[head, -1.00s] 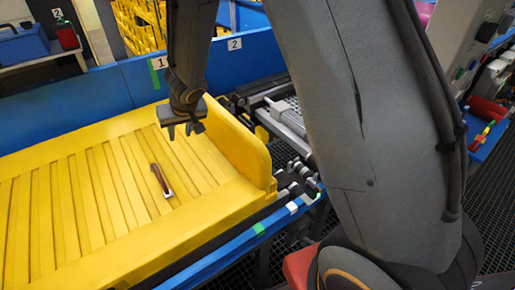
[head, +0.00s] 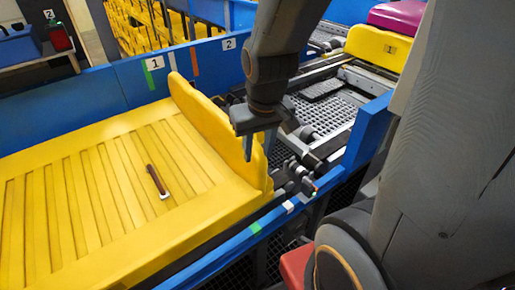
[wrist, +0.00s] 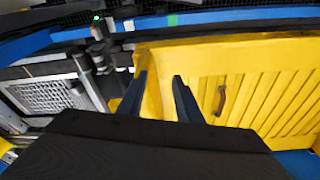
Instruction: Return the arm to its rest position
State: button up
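My gripper (head: 260,145) hangs above the raised end wall at the right of the yellow tray (head: 45,275) in the head view. In the wrist view my gripper (wrist: 158,95) shows two dark fingers spread apart with nothing between them. The fingertips point toward the yellow end wall. I cannot tell how far above the wall they are. A small brown-handled tool with a pale end (head: 157,181) lies on the slatted tray floor, apart from my gripper. It also shows in the wrist view (wrist: 219,101).
A blue side rail (head: 200,271) runs along the tray's near edge. A blue wall (head: 60,112) stands behind it. Right of the tray are grey conveyor rollers and grating (head: 322,112).

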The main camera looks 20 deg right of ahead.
jog(key=shift+f, duration=0.1)
notch_tip(320, 180, down, 8)
jog(key=g+b, duration=0.1)
jog(key=b, duration=0.6)
jog(key=shift+w+a, duration=0.1)
jog(key=shift+a, duration=0.05)
